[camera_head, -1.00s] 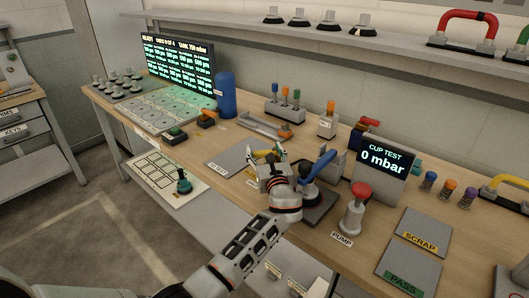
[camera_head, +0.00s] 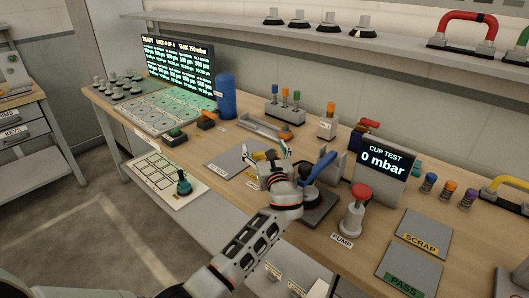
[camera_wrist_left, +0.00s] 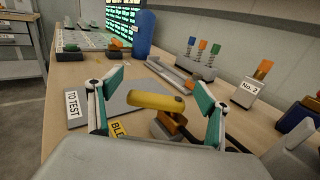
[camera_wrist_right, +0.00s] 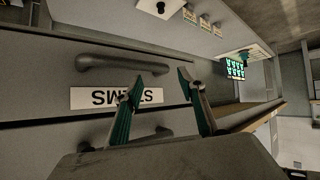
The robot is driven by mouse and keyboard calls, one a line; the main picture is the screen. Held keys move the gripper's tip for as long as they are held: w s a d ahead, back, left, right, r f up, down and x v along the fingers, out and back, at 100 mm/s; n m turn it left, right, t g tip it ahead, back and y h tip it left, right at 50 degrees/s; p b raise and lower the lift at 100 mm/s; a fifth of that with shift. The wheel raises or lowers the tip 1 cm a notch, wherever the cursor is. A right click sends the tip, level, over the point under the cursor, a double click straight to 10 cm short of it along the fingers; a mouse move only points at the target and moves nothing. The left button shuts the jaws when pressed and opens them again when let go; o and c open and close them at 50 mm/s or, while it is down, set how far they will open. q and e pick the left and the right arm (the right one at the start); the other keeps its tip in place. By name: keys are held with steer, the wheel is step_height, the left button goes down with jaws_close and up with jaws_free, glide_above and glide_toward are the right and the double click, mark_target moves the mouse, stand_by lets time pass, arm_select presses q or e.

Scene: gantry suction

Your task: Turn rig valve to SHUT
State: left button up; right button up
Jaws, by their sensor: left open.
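The valve's yellow lever handle (camera_wrist_left: 155,101) lies crosswise between my left gripper's fingers in the left wrist view. Its brass-orange body (camera_wrist_left: 172,124) is below. A yellow label (camera_wrist_left: 119,130), partly hidden and starting "BLE", is beside it. My left gripper (camera_wrist_left: 158,78) is open, with a finger on each side of the handle and visible gaps. In the head view, my left gripper (camera_head: 272,152) is over the rig area and hides most of the valve. My right gripper (camera_wrist_right: 160,76) is open and empty, in front of a grey drawer front; it is outside the head view.
The blue-handled rig (camera_head: 320,168) and the red-topped pump (camera_head: 355,208) stand right of my left gripper. A CUP TEST display (camera_head: 383,157) reads 0 mbar. A grey TO TEST pad (camera_head: 232,160) lies left. A drawer handle (camera_wrist_right: 120,64) is near my right gripper.

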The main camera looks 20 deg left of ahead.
arm_select(q)
step_height(320, 180, up, 9)
steer(key=shift+f, duration=0.2)
